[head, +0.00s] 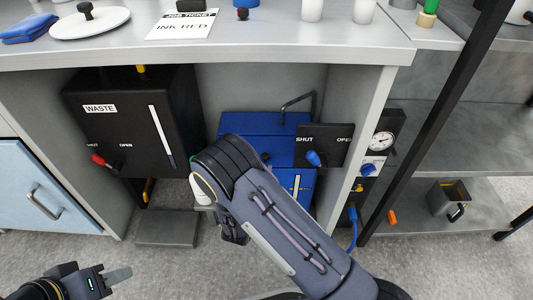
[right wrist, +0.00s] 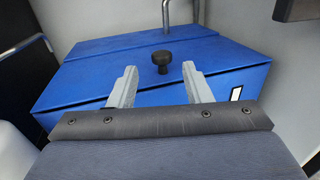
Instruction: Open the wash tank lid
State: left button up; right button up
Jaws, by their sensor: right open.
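The blue wash tank stands under the bench, and its lid (head: 245,123) lies flat and shut on top. In the right wrist view the lid (right wrist: 110,65) shows a black knob (right wrist: 161,61) near its front edge. My right gripper (right wrist: 158,78) is open and empty, its two fingers pointing toward the lid on either side of the knob's line, with the knob a little beyond them. In the head view my right arm hides most of the tank front and its own fingers. My left gripper (head: 117,274) is low at the left, away from the tank, with only one finger clear.
A black waste tank (head: 133,135) with a red-handled valve stands left of the wash tank. A bent metal pipe (head: 298,100) rises behind the lid, and a blue-handled valve (head: 313,158) on a black SHUT/OPEN plate is at its right. The bench top (head: 220,50) overhangs.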

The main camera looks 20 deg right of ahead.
aim_at(265, 155)
jog(key=b+x, duration=0.1)
jog(key=x, duration=0.4)
jog(key=shift+w+d+f+b, duration=0.1)
jog(key=shift+w+d+b, duration=0.1)
jog(key=shift+b, duration=0.2)
jog(key=shift+w+d, duration=0.25)
jog(key=shift+w, duration=0.15)
grip_shut()
